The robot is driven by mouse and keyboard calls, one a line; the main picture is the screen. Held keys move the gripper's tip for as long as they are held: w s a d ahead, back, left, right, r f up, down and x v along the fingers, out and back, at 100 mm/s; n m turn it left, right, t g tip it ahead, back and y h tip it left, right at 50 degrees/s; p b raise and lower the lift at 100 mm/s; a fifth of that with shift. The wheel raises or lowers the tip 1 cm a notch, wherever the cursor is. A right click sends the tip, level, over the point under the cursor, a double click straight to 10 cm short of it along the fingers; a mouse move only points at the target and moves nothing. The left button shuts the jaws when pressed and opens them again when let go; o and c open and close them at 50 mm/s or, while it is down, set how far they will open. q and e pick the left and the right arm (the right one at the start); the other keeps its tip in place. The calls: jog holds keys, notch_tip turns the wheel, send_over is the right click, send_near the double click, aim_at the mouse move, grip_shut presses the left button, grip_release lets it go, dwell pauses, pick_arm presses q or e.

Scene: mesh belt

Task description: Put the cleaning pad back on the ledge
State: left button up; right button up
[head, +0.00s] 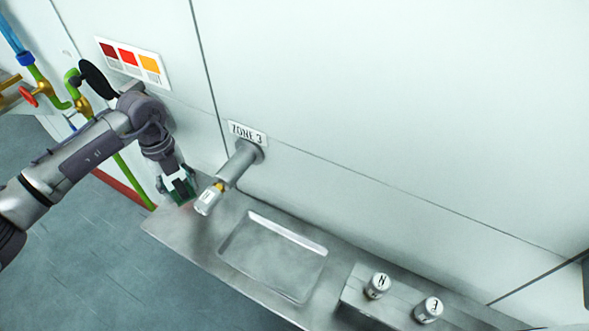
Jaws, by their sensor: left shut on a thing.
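The metal ledge (196,236) runs along the base of the white wall, with a shallow rectangular recess (272,258) in it that looks empty. My left gripper (178,192) points down near the ledge's left end, just left of the spray-like nozzle. It is shut on a small dark green thing, which seems to be the cleaning pad (183,190). The fingers hide much of the pad, and I cannot tell whether it touches the ledge. My right gripper is not in view.
A metal pipe with a nozzle (208,200) juts from the wall under the "ZONE 3" sign (248,132), close beside my left gripper. Two lettered knobs (377,286) (428,309) stand on a raised block at right. Colored pipes with valves (62,95) are at left.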

aim_at(177, 182)
pick_arm(q)
notch_tip(177, 182, down, 7)
jog(key=shift+f+p, duration=0.1)
jog(key=shift+p, duration=0.55)
jog(key=o, duration=1)
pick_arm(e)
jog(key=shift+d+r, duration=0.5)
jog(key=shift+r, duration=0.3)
pick_arm(q)
jog(key=r+b, duration=0.1)
jog(key=r, duration=0.2)
jog(key=r+b, duration=0.1)
jog(key=r, duration=0.3)
jog(key=w+r+b, duration=0.1)
jog(key=r, duration=0.3)
jog(key=shift+w+a+r, duration=0.1)
jog(key=shift+a, duration=0.3)
jog(key=shift+r, duration=0.45)
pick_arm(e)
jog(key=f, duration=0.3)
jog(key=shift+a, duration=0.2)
